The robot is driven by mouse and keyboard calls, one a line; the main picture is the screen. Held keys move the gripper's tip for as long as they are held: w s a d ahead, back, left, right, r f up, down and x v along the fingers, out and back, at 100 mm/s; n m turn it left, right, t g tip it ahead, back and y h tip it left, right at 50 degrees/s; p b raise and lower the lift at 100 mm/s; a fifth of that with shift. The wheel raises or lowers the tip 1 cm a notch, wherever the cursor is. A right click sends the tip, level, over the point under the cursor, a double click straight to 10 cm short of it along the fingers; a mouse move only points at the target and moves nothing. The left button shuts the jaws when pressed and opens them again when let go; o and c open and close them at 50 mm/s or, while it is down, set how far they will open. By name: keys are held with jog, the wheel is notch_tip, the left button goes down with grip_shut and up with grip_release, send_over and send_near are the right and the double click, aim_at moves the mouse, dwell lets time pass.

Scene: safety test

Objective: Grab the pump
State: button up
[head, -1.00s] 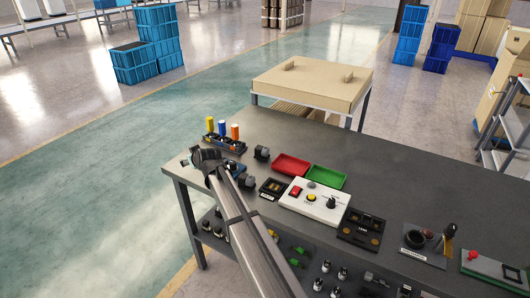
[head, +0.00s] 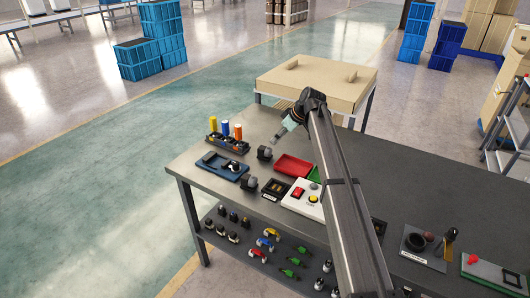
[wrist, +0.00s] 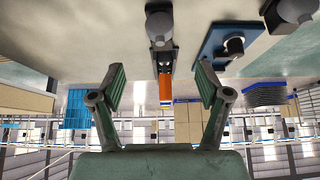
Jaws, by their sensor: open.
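Two small dark grey, rounded devices stand on the table, one behind the blue tray (head: 264,153) and one in front of it (head: 249,184). They look like pumps, but I cannot tell for sure which one is meant. In the wrist view, similar grey devices show at the top centre (wrist: 159,26) and the top right (wrist: 290,12). My gripper (head: 279,138) is above the table, up and to the right of the rear device, pointing down-left. In the wrist view its fingers (wrist: 160,68) are spread apart with nothing held between them.
A blue tray (head: 207,169) with small parts lies left of the devices. Behind it stands a rack with yellow, blue and orange cylinders (head: 238,132). A red bin (head: 292,166) and a white button panel (head: 295,206) are to the right. A lower shelf holds several small parts.

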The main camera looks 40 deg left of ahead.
aim_at(267, 148)
jog(key=p+x, duration=0.1)
jog(key=x, duration=0.6)
jog(key=shift+f, duration=0.15)
jog(key=shift+p+x, duration=1.2)
jog(key=shift+x, duration=1.5)
jog(key=shift+s, duration=0.15)
grip_shut()
